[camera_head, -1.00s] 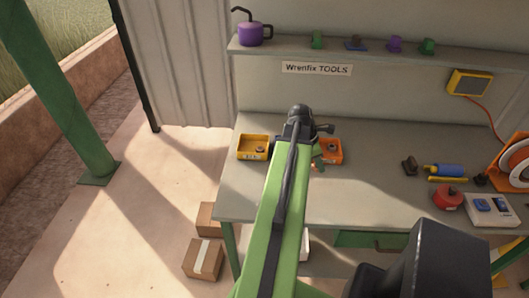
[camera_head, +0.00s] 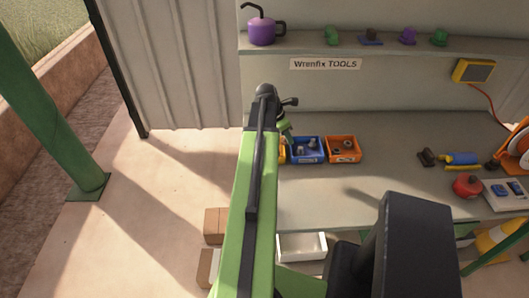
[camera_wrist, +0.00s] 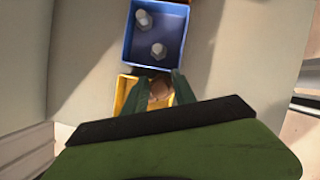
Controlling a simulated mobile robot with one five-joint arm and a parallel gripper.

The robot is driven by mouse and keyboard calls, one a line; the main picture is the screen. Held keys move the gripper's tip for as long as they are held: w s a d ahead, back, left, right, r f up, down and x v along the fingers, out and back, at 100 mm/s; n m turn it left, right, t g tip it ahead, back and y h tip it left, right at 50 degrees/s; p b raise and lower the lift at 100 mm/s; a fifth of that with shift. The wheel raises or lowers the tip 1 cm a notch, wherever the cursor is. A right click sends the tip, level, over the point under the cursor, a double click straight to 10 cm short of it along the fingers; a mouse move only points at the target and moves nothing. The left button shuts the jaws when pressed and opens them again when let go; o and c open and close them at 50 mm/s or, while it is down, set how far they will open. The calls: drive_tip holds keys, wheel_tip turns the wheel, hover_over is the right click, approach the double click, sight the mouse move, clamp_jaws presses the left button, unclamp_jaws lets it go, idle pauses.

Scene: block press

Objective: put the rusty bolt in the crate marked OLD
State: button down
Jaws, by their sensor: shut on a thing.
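My gripper (camera_wrist: 160,79) is shut on a brown, rust-coloured bolt (camera_wrist: 159,91), seen between its fingers in the wrist view. The bolt is over or in front of a yellow crate (camera_wrist: 125,94); its height above the crate is hard to tell. In the head view, my gripper (camera_head: 286,130) is at the left end of the crate row, and my arm hides most of the yellow crate. A blue crate (camera_head: 308,158) stands beside it with grey bolts inside. An orange crate (camera_head: 343,157) is to the right, also with contents. No OLD mark is readable.
The grey bench (camera_head: 330,205) has clear room in front of the crates. Farther right lie a blue roll (camera_head: 460,158), a red round can (camera_head: 467,185) and a pale tray (camera_head: 505,193). A shelf (camera_head: 370,45) with a purple can (camera_head: 262,30) runs behind.

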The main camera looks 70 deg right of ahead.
drive_tip(key=w+f+b, duration=0.1)
drive_tip(key=w+f, duration=0.1)
drive_tip(key=w, duration=0.1)
drive_tip(key=w+f+b, duration=0.2)
drive_tip(key=w, duration=0.1)
drive_tip(key=w+f+b, duration=0.2)
drive_tip(key=w, duration=0.1)
drive_tip(key=shift+w+a+f, duration=0.2)
drive_tip(key=shift+w+a, duration=0.2)
drive_tip(key=shift+w, duration=0.25)
wheel_tip(320, 180, down, 4)
drive_tip(key=b, duration=0.4)
drive_tip(key=shift+f+b, duration=0.2)
drive_tip(key=shift+b, duration=0.15)
drive_tip(key=shift+a+r, duration=0.1)
drive_tip(key=shift+r, duration=0.15)
drive_tip(key=shift+f, duration=0.2)
drive_tip(key=c, duration=1)
unclamp_jaws()
drive_tip(key=shift+r, duration=0.1)
